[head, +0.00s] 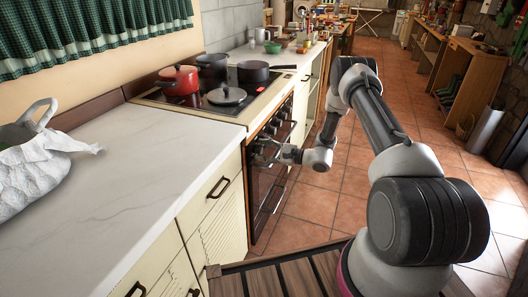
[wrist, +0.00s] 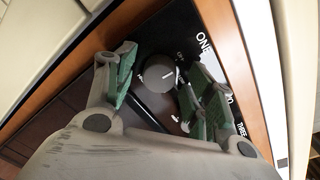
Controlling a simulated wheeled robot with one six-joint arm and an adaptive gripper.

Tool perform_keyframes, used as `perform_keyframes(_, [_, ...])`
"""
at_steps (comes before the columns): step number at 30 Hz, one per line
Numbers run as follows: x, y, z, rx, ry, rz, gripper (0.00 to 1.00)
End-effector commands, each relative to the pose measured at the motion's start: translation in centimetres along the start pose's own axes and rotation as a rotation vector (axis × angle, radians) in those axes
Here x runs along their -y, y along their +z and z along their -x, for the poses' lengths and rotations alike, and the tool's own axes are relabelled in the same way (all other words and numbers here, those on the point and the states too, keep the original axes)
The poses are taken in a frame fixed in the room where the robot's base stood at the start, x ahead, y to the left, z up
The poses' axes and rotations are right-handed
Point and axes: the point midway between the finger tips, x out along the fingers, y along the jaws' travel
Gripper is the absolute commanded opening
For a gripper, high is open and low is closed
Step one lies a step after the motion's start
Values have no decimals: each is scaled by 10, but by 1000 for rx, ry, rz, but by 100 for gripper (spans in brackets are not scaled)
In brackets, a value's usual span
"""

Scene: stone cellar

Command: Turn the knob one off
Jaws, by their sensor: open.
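Knob one (wrist: 154,78) is a dark round knob on the stove's black control panel, beside the printed word ONE. It carries a small light mark. My gripper (wrist: 162,72) is open, with its green-padded fingers on either side of the knob in the wrist view. Whether the fingers touch it I cannot tell. In the head view my gripper (head: 267,151) is at the stove's front (head: 266,190). Several knobs sit in a row there, partly hidden by the gripper.
A red pot (head: 180,80), dark pots and a lidded pan (head: 227,96) stand on the stove top. A pale counter (head: 120,185) with a white bag (head: 35,165) lies at the left. Tiled floor (head: 310,205) is open right of the stove.

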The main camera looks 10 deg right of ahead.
Motion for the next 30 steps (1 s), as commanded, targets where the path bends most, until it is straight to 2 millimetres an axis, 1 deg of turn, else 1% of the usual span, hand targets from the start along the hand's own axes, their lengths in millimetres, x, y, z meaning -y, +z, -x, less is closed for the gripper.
perform_keyframes(2, [0, 0, 3, 0, 0, 0, 54])
perform_keyframes(5, [1, 0, 13, -1, -1, -1, 54])
perform_keyframes(8, [1, 0, 33, -2, -3, -1, 54])
perform_keyframes(12, [1, -1, 66, -3, -3, -2, 54])
perform_keyframes(15, [1, -1, 86, -2, -3, -1, 54])
perform_keyframes(19, [0, -1, 107, -2, -2, 0, 54])
perform_keyframes(21, [0, 0, 114, -1, -1, 0, 54])
perform_keyframes(24, [0, 0, 119, 0, -1, 0, 54])
perform_keyframes(30, [0, 0, 120, 0, 0, 0, 54])
